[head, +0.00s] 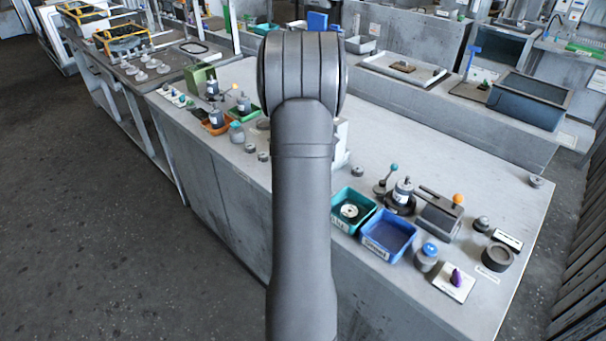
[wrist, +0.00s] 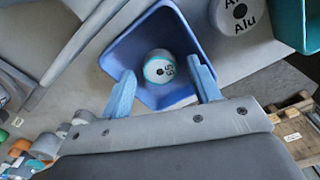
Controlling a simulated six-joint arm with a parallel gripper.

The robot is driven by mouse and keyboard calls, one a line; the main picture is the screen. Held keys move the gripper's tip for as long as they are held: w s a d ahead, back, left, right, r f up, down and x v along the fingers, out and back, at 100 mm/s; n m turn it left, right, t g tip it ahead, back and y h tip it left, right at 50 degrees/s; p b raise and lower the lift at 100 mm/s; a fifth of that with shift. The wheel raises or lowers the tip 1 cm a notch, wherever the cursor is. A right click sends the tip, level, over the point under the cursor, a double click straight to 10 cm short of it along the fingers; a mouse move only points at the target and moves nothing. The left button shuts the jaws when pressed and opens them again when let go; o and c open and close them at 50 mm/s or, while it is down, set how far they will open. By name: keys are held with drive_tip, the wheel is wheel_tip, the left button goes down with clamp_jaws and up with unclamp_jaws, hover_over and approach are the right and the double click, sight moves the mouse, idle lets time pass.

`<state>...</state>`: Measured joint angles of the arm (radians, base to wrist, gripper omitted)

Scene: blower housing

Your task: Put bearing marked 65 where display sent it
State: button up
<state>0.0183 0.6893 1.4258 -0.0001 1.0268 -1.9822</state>
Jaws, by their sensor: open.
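In the wrist view, a short round bearing (wrist: 158,68) with a pale top, a teal ring and a dark marking that looks like 65, turned in the picture, shows inside the outline of a blue tray (wrist: 127,40). My gripper (wrist: 163,72) is open, its two blue fingers apart with the bearing showing between their tips. No contact with the bearing is visible, and the height gap is hard to judge. In the head view my arm hides the gripper. A display cannot be read; a white panel edge (head: 341,143) shows partly behind my arm.
In the wrist view, a grey cylinder marked Alu (wrist: 238,14) and a teal tray (wrist: 291,22) stand close by. The head view shows a teal bin (head: 336,219) holding a pale ring, a blue bin (head: 388,236), jars and loose parts. The bench's far middle is clear.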

wheel_tip(320, 180, up, 12)
idle(0.4)
drive_tip(key=shift+f, duration=0.15)
drive_tip(key=shift+f, duration=4.25)
